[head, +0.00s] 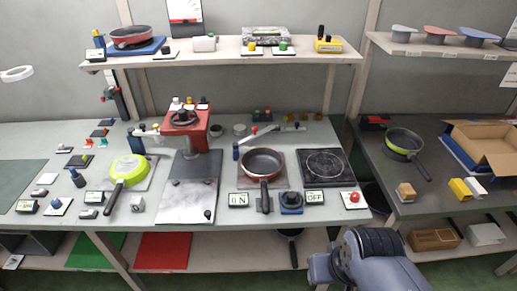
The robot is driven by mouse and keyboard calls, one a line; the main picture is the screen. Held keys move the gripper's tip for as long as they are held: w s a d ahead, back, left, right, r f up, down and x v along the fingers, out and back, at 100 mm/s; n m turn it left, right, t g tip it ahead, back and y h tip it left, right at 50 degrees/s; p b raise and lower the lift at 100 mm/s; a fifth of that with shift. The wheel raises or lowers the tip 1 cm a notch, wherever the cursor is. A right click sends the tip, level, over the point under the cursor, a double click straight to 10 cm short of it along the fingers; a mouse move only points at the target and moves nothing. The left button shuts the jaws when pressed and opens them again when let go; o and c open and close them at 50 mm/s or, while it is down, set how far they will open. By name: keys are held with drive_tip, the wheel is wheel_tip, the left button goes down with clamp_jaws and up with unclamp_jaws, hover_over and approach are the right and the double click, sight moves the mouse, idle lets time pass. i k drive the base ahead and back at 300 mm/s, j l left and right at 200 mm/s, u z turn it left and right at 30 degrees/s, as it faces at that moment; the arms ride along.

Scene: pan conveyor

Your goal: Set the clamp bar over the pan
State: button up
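A dark pan with a reddish rim (262,161) sits on a square plate mid-bench, its handle toward the front. Behind it a pale bar (264,132) lies slantwise near a blue post (236,150); it appears clear of the pan. A lime-green pan (128,167) sits on a light plate at the left, handle toward the front. A second pale bar (147,131) lies behind it near another blue post (138,143). I cannot tell which is the clamp bar. My arm shows at the bottom right, but its gripper fingers are not visible.
A red press-like machine (186,130) stands between the pans. A dark hob plate (325,166), a knob (291,200) and a red button (353,197) are at the right. The side table holds a green-rimmed pan (404,141) and an open cardboard box (485,145).

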sight(235, 144)
drive_tip(key=i+u, duration=0.1)
drive_tip(key=i, duration=0.85)
